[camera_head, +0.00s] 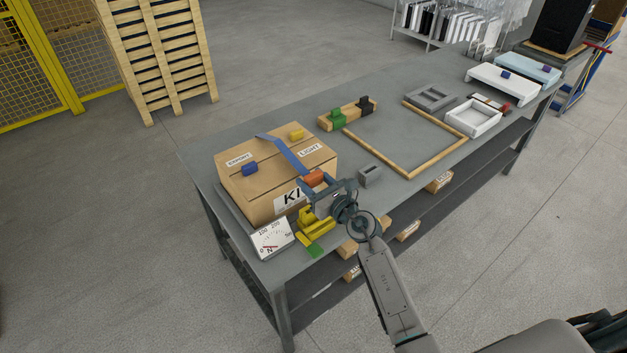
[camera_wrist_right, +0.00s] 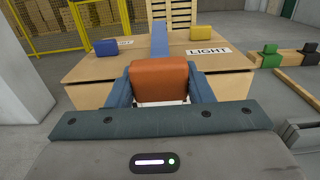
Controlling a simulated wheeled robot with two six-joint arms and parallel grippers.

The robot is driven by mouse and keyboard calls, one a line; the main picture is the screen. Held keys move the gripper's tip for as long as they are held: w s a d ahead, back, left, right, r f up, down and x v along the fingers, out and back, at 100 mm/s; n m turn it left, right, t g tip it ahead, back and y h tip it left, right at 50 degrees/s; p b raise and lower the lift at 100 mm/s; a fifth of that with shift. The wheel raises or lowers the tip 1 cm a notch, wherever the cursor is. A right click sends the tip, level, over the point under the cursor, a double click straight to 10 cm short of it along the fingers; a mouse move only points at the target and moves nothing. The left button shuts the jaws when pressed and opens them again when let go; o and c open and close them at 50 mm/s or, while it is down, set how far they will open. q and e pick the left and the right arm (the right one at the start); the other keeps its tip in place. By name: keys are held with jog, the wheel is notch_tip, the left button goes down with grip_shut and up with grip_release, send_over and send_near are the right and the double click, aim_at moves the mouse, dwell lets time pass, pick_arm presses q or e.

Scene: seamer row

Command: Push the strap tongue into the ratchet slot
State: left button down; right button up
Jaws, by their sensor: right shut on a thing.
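A blue strap (camera_head: 285,152) runs over the top of a cardboard box (camera_head: 250,205) and down toward its front edge; it also shows in the wrist view (camera_wrist_right: 160,40). My right gripper (camera_head: 318,181) is at the box's front edge, shut on an orange block (camera_wrist_right: 160,80) at the near end of the strap. The block also shows in the head view (camera_head: 315,178). Whether the strap joins the block is hidden. Yellow parts (camera_head: 316,222) with a green end lie low in front of the box, partly behind my gripper. No ratchet slot can be made out. My left gripper is out of view.
A grey slotted block (camera_head: 370,175) stands right of my gripper. Blue (camera_head: 249,169) and yellow (camera_head: 297,134) pieces sit on the box. A wooden frame (camera_head: 377,159) lies farther right.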

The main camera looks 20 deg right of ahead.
jog(key=shift+f+b, duration=1.5)
jog(key=shift+f, duration=0.25)
jog(key=shift+f+b, duration=0.9)
jog(key=shift+f, duration=0.15)
jog(key=shift+f+b, duration=0.45)
jog(key=shift+f, duration=0.05)
jog(key=shift+f+b, duration=0.65)
jog(key=shift+f, duration=0.1)
jog(key=o, duration=1.1)
jog(key=shift+c, duration=0.2)
jog(key=shift+s, duration=0.1)
jog(key=v, duration=1)
jog(key=shift+s+b, duration=0.3)
jog(key=shift+b, duration=0.1)
jog(key=shift+d, duration=0.15)
